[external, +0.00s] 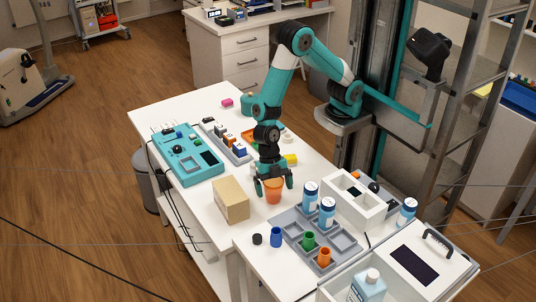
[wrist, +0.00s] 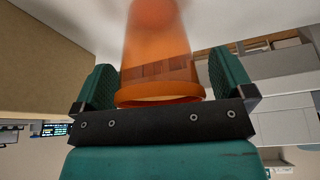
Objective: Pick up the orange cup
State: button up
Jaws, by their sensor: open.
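A translucent orange cup (external: 274,193) stands on the white table, beside a cardboard box. My gripper (external: 273,186) points down over it, with one finger on each side of the cup. In the wrist view the cup (wrist: 158,52) fills the space between the two green finger pads of my gripper (wrist: 160,78). Its rim is close to the dark palm bar. The fingers are open, with a small gap visible beside the cup. The cup's far end is blurred at the top of the wrist view.
The cardboard box (external: 231,200) stands close left of my gripper. To the right, a grey tray (external: 291,231) holds blue-and-white bottles (external: 326,213) and small green (external: 308,241) and orange (external: 324,258) containers. A white divided box (external: 353,209) stands behind it. A teal panel (external: 187,156) lies further left.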

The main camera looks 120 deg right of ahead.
jog(key=c, duration=1)
